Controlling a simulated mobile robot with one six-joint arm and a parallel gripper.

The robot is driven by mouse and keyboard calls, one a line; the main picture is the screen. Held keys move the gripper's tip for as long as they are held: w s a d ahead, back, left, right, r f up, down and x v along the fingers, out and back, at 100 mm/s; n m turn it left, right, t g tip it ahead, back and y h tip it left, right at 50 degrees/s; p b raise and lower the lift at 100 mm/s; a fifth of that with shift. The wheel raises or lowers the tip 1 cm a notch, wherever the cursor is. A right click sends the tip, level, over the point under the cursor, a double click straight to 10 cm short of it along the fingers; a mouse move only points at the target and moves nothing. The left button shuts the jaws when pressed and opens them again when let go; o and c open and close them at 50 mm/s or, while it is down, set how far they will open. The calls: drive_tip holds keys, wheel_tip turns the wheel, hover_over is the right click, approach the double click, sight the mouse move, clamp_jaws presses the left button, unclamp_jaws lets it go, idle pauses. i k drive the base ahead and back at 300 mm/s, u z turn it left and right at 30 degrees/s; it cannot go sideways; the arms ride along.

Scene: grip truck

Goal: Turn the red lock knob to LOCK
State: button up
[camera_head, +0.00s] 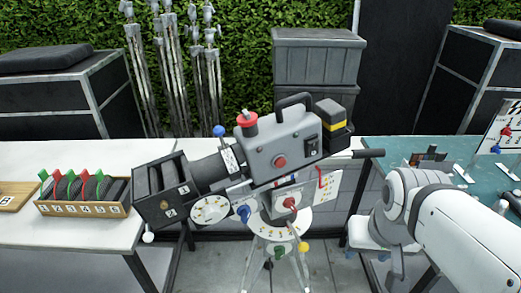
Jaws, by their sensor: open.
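A camera (281,145) with a lens and a black box in front of it sits on a tripod in the middle. A red knob (290,203) with a pale stem sits on the head below the camera, beside a round white dial plate (270,226). I cannot read the marks there, so its setting is unclear. Another red knob (246,118) stands on top of the camera, and a red button (280,161) is on its side. My gripper (367,254) is open, low at the right of the tripod, apart from the knobs. My arm hides part of the area behind it.
A blue knob (243,212) and a yellow knob (303,247) sit close to the red one. A black handle (368,153) juts right from the camera. A white table (90,220) with a filter rack (83,209) is left; a teal table (393,149) is right.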

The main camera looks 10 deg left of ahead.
sight(289, 203)
drive_tip(key=u, duration=1.95)
drive_tip(key=k, duration=1.45)
drive_tip(key=z, duration=1.4)
drive_tip(key=i, duration=1)
drive_tip(key=z, duration=0.05)
